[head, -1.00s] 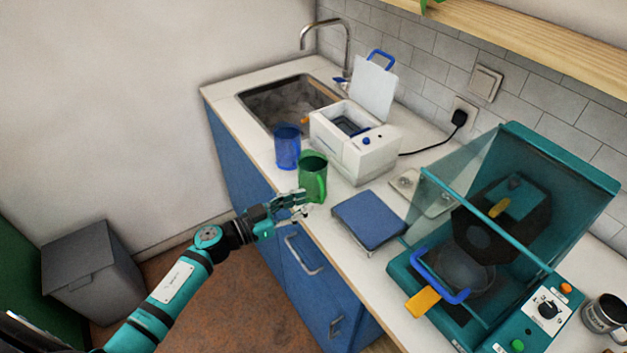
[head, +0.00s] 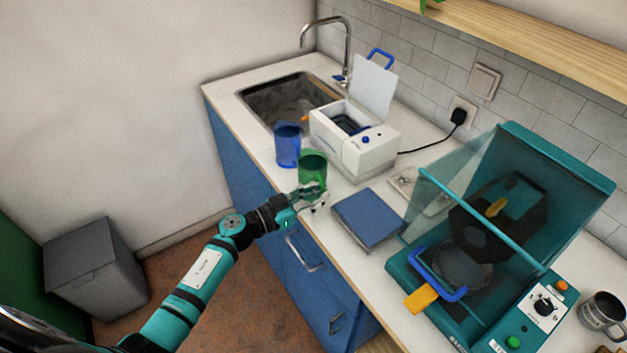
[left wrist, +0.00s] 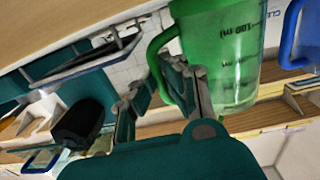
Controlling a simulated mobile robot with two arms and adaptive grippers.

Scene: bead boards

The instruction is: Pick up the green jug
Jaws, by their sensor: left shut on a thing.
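The green jug (head: 312,164) is see-through and appears upright at the front edge of the counter, beside the blue jug (head: 287,146). My left gripper (head: 314,196) is at its near side and covers its lower part and handle in the head view. In the left wrist view the green jug (left wrist: 228,60) shows upside down with dark volume marks. Its handle lies between the fingers of my left gripper (left wrist: 165,80), which is shut on it. The jug's base is out of frame there, so I cannot tell whether it touches the counter. My right gripper is out of view.
A white device with an open lid (head: 365,150) stands behind the jugs, near the sink (head: 250,95). A blue-topped scale (head: 368,217) lies right of my gripper. A teal machine with a clear hood (head: 400,280) fills the right. A grey bin (head: 95,265) stands on the floor.

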